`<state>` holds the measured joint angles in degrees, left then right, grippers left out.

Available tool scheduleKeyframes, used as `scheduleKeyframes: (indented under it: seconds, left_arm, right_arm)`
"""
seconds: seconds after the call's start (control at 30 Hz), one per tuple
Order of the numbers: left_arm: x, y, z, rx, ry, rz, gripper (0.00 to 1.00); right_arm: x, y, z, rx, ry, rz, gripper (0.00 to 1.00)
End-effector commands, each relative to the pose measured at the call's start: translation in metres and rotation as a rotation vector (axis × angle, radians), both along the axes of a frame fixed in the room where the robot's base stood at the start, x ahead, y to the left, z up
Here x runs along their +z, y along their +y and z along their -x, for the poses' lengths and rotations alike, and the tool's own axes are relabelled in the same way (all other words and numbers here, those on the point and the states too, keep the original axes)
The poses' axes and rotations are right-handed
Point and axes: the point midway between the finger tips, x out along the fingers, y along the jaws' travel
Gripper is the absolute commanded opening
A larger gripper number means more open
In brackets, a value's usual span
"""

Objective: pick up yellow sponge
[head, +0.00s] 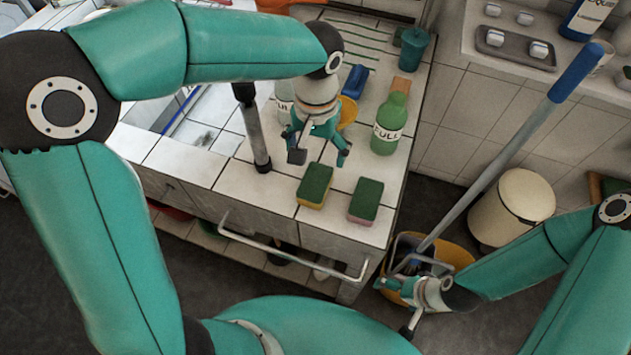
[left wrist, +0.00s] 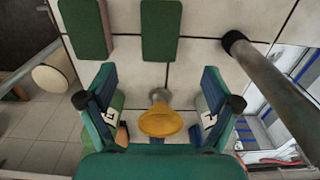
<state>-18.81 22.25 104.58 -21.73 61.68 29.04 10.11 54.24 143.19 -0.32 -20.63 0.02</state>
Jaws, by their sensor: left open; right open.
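The yellow sponge (head: 315,187), with a green top and a yellow side, lies on the tiled counter near its front edge. A similar sponge (head: 366,200) with a green top and pinkish side lies to its right. My left gripper (head: 319,150) is open and empty above the counter, just behind the yellow sponge. In the left wrist view, the yellow sponge (left wrist: 161,28) shows its green top at the upper middle, beyond the open fingers (left wrist: 158,92). The other sponge (left wrist: 84,27) is left of it there. My right gripper (head: 400,307) is open, low beside the bucket.
A green bottle (head: 389,130), blue item (head: 354,80) and teal cup (head: 414,47) stand behind the sponges. A metal post (head: 255,135) rises left of my left gripper. A rail (head: 295,255) runs along the counter front. An orange bucket (head: 448,252) holds a mop on the floor.

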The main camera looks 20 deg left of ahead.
Motion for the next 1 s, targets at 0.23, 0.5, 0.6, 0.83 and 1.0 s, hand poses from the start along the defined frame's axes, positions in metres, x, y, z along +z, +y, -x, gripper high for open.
scheduleKeyframes:
  seconds: [0.23,0.5,0.6,0.83,1.0]
  left_arm:
    - [-0.048,-0.002,0.0,-0.006,0.003,0.0,0.9]
    - [-0.065,-0.002,0.0,-0.007,0.002,0.001,0.9]
    - [-0.076,-0.002,0.002,-0.008,0.005,0.001,0.9]
    - [-0.107,-0.001,0.003,-0.007,0.004,0.001,0.9]
    - [-0.113,-0.002,0.003,-0.009,0.0,0.002,0.9]
  right_arm:
    - [0.0,0.0,0.0,0.0,0.0,0.0,1.0]
    - [0.002,0.0,0.0,0.0,0.0,0.0,1.0]
    - [0.005,0.0,0.0,0.0,0.0,0.0,1.0]
    - [0.009,0.0,0.0,0.0,-0.001,0.0,1.0]
    - [0.009,0.0,0.0,0.0,0.0,0.0,1.0]
